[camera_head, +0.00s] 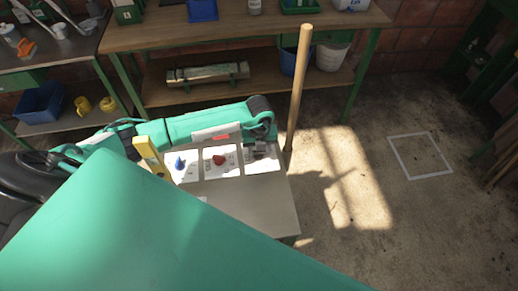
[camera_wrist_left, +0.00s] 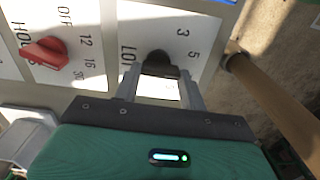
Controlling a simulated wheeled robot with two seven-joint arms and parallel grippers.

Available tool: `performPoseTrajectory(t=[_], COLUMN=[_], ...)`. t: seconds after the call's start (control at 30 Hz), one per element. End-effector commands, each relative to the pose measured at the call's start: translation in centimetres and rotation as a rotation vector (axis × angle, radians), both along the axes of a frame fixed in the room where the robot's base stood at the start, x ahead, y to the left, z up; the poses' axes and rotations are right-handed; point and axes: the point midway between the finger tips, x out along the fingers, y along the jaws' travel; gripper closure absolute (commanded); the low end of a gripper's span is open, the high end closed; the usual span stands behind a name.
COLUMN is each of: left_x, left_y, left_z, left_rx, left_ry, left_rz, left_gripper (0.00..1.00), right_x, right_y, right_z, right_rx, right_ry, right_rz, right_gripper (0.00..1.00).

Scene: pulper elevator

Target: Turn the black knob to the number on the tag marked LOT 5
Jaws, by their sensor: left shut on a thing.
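The black knob (camera_wrist_left: 158,58) is on a white dial plate (camera_wrist_left: 200,20) printed with 3, 5 and partly hidden lettering. My left gripper (camera_wrist_left: 160,80) has its two fingers on either side of the knob and is shut on it. In the head view the left gripper (camera_head: 258,148) is over the rightmost plate, and the arm and hand hide most of the knob. The knob's pointing direction cannot be made out. No tag reading LOT 5 is legible. My right gripper is not in view.
A red knob (camera_head: 219,160) and a blue knob (camera_head: 180,163) sit on plates to the left. A yellow block (camera_head: 148,154) stands at the panel's left. A wooden pole (camera_head: 298,88) rises close to the right of my left gripper. Floor is clear farther right.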

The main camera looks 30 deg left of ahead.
Motion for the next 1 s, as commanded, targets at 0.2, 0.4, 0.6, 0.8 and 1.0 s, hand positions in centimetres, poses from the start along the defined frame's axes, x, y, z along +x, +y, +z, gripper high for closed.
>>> performPoseTrajectory(t=[0.2, 0.4, 0.6, 0.8, 1.0], left_x=[0.18, 0.21, 0.26, 0.28, 0.3], left_y=[0.03, 0.01, 0.04, 0.05, 0.06], left_z=[0.17, 0.14, 0.13, 0.13, 0.14], left_rx=[0.001, 0.0, 0.001, 0.001, 0.0], left_ry=[-0.002, -0.001, -0.002, -0.003, -0.003], left_rz=[0.173, 0.287, 0.352, 0.377, 0.379], left_gripper=[0.81, 0.81, 0.81, 0.81, 0.81], right_x=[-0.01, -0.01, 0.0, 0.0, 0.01], right_y=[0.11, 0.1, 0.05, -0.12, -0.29], right_z=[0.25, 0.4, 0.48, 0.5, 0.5], right_rx=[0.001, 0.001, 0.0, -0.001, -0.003], right_ry=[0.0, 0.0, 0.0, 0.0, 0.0], right_rz=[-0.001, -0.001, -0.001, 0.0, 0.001], right_gripper=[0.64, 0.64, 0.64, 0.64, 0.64])
